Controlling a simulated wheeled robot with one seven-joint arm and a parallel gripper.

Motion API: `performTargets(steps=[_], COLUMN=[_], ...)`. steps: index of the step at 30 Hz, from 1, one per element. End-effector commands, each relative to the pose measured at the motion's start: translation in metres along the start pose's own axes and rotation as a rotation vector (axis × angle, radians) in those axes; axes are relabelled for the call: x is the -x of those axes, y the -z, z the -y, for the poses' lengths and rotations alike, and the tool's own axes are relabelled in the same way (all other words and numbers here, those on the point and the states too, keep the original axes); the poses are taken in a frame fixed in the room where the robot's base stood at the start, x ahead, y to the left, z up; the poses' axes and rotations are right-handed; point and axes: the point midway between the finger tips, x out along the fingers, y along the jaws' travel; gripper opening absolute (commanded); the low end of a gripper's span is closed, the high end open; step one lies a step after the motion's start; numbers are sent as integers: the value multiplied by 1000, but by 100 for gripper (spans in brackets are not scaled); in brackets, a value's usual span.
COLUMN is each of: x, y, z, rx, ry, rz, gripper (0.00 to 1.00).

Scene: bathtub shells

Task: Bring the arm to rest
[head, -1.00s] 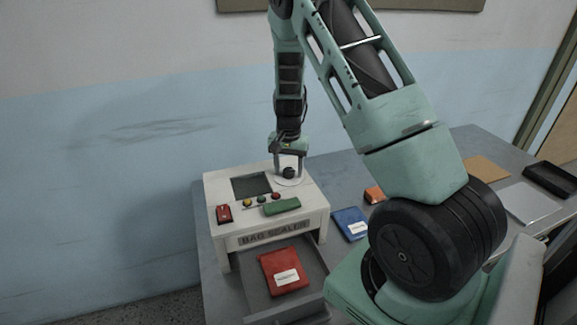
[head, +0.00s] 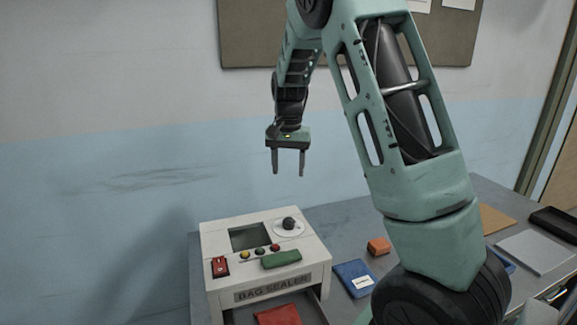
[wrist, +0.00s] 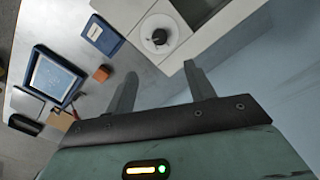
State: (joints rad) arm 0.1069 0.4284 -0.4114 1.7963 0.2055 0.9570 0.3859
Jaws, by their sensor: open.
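My gripper (head: 288,172) is open and empty. Its two fingers point down, and it hangs in the air above the white bag sealer (head: 215,288), clear of it. In the wrist view, my gripper (wrist: 162,85) also shows nothing between its fingers. The sealer has a dark screen (head: 249,237), a black knob (head: 289,223) on a white disc, small coloured buttons, a red switch (head: 220,267) and a green bar (head: 281,259). The knob also shows in the wrist view (wrist: 159,37), beyond the fingertips.
A red packet (head: 278,316) lies in the sealer's lower opening, cut by the picture edge. A blue packet (head: 355,278) and an orange block (head: 378,246) lie on the grey table to the right. A black tray (head: 556,224) is at far right. A board (head: 300,45) hangs behind.

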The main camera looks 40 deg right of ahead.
Motion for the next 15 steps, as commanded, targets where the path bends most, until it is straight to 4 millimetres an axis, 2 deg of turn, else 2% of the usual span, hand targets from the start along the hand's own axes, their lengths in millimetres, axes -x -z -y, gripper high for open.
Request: performTargets(steps=[4,15], x=[8,9], y=[0,0], z=[0,0], rx=[1,0], ry=[0,-1], rz=[-1,0], gripper=[54,54])
